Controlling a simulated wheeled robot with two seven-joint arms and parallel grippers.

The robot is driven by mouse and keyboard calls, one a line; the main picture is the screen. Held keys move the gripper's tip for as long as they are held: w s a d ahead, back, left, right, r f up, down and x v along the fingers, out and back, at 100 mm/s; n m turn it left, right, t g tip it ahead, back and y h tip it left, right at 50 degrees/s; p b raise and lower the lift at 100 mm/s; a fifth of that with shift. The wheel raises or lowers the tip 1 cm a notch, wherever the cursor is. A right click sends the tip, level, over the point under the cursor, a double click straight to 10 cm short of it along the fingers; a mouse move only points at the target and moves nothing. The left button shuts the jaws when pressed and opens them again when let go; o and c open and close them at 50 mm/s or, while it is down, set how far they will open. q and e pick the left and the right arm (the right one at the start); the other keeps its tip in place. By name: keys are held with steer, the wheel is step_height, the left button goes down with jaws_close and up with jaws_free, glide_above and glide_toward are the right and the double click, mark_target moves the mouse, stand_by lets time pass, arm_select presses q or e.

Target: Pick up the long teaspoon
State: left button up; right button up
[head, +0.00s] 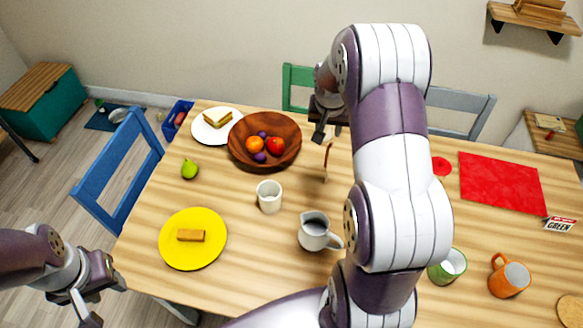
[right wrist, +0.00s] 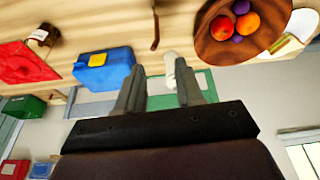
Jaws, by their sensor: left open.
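A thin, dark brown, stick-like thing (head: 327,161) is on the table right of the fruit bowl; it may be the long teaspoon, but its shape is too small to tell. It also shows at the top of the right wrist view (right wrist: 155,26). My right gripper (head: 323,130) is just behind it in the head view, apart from it. In the right wrist view its two fingers (right wrist: 159,92) are spread with nothing gripped. A small white object (right wrist: 171,66) shows beyond the gap between them. My left gripper (head: 101,303) is open and empty off the table's left front edge.
A fruit bowl (head: 240,150), white cup (head: 269,197), grey pitcher (head: 314,236) and yellow plate (head: 176,255) stand around. My right arm hides the table's middle right. A blue box (right wrist: 103,72) shows in the wrist view. Mugs (head: 508,279) are at the right front.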

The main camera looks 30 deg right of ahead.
mark_target(329, 147)
steer(key=shift+m, duration=0.3)
steer(key=p+x, duration=0.1)
steer(key=x, duration=0.3)
steer(key=p+x, duration=0.1)
steer(key=x, duration=0.7)
steer(key=shift+s+d+f+p, duration=0.1)
steer(key=shift+s+f+p, duration=0.2)
steer(key=shift+p, duration=0.1)
steer(key=shift+w+f, duration=0.15)
steer(key=shift+f, duration=0.05)
steer(key=shift+r, duration=0.1)
jaws_close()
